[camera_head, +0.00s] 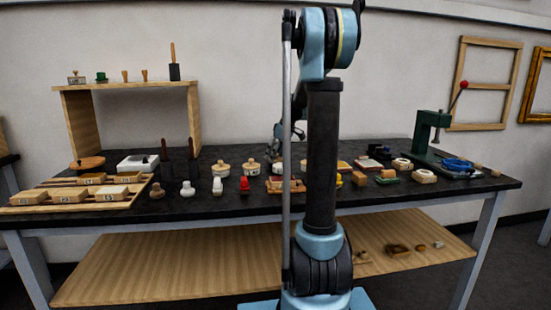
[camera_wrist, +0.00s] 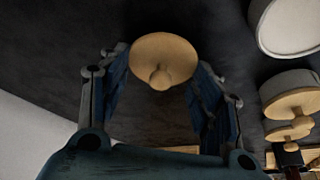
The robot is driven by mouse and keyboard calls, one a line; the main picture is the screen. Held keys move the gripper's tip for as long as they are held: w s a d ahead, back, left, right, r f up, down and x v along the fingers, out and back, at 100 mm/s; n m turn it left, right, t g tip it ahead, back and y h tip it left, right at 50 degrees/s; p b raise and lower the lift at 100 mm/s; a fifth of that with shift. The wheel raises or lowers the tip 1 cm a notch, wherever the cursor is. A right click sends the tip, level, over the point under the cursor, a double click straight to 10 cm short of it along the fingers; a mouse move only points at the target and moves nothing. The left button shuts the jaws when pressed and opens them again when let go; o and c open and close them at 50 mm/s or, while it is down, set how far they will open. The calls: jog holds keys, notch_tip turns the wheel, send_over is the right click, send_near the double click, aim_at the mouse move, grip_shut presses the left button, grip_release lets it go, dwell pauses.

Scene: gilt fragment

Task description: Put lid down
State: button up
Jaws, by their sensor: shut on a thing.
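A round light-wood lid (camera_wrist: 165,48) with a small knob is in the wrist view, between the two fingers of my gripper (camera_wrist: 163,62). The fingers are shut on it, one at each side, and the knob faces the camera. Dark surface shows around the lid; I cannot tell its height above it. In the head view my gripper (camera_head: 279,132) is partly hidden behind my arm, over the bench, and the held lid cannot be made out. Two pale pots with knobbed wooden lids (camera_head: 221,168) (camera_head: 251,168) stand on the dark bench (camera_head: 250,205) left of my arm.
A pale round vessel (camera_wrist: 290,25) and knobbed wooden pieces (camera_wrist: 290,98) lie to the right in the wrist view. Wooden trays with numbered blocks (camera_head: 70,197) fill the bench's left end. A green press (camera_head: 425,135) stands at right. My arm hides the bench's middle.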

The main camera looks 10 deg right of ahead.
jog(key=shift+f, duration=0.35)
jog(key=o, duration=0.9)
jog(key=v, duration=1.2)
